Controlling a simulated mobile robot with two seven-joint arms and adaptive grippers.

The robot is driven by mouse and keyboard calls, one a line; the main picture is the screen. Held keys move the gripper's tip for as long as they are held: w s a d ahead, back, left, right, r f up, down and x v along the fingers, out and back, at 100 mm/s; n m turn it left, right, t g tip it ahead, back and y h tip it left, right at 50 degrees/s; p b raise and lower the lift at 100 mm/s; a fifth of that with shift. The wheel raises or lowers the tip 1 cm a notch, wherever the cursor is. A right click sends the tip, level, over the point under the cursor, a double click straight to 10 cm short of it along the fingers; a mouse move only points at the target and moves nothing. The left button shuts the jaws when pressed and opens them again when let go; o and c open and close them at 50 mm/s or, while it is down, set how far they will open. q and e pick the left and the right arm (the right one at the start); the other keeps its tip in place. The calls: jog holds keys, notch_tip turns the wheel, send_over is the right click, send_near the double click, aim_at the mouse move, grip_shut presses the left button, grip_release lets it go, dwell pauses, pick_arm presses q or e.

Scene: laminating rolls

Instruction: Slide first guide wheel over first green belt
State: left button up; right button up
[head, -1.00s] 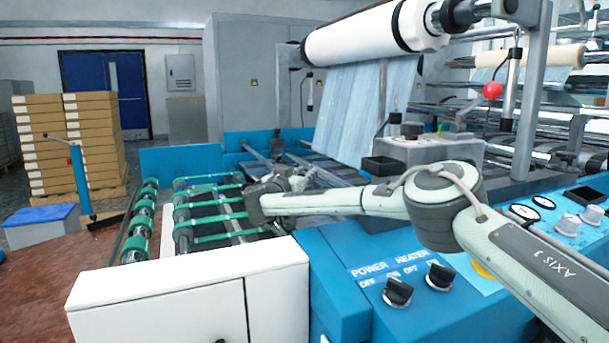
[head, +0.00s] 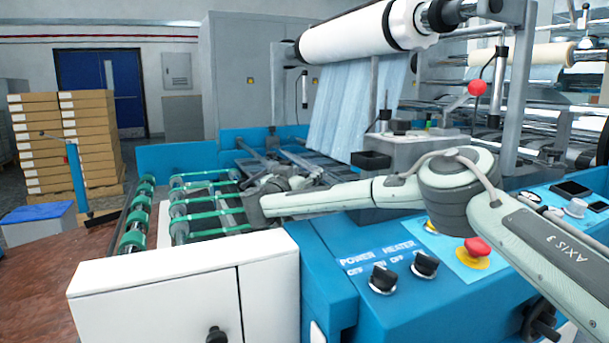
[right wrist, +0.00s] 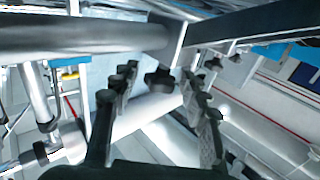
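Several green belts (head: 208,217) run over the rollers at the machine's left end in the head view. My right gripper (head: 285,183) is just right of the belts, above the machine bed, seen small and partly hidden by its own wrist. In the right wrist view its two fingers (right wrist: 160,100) are spread apart. A dark knob-like part (right wrist: 160,79) shows between or beyond them, under a thick bar (right wrist: 75,38); contact cannot be told. I cannot clearly pick out the first guide wheel; it may be near the gripper. My left gripper is not in view.
A white cabinet (head: 160,300) stands in front of the belts. A blue panel with knobs (head: 383,279) and a red button (head: 477,246) lies below my right arm. A white film roll (head: 350,35) hangs above. Stacked boxes (head: 65,140) stand at the back left.

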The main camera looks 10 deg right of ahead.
notch_tip(320, 180, up, 10)
dwell(0.6)
